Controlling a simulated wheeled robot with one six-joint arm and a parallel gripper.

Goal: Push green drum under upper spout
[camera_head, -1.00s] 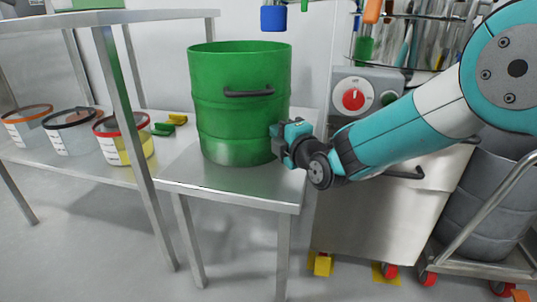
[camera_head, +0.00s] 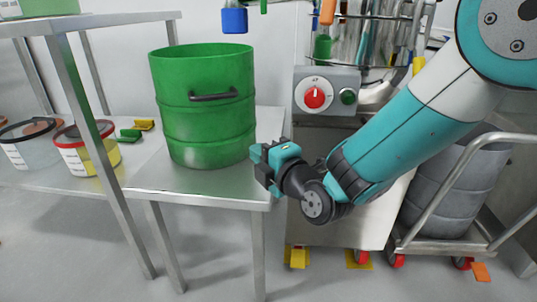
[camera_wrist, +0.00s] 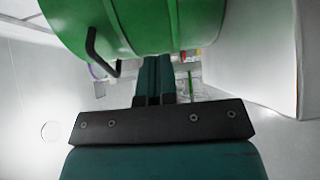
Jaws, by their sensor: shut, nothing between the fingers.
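The green drum (camera_head: 203,120) is open-topped with a dark side handle. It stands upright on a steel table (camera_head: 215,190). My gripper (camera_head: 262,165) is low at the drum's right front, its fingers together with nothing between them. In the wrist view the shut fingers (camera_wrist: 154,75) point past the drum (camera_wrist: 125,20), which fills the top of the picture; I cannot tell whether they touch it. A blue spout end (camera_head: 234,19) hangs above and behind the drum's right part. I cannot tell which fitting is the upper spout.
A control box with a red knob (camera_head: 314,97) tops a steel cabinet right of the table. A grey drum on a trolley (camera_head: 455,185) stands farther right. A shelf at left holds lidded tubs (camera_head: 85,150) and small green and yellow items.

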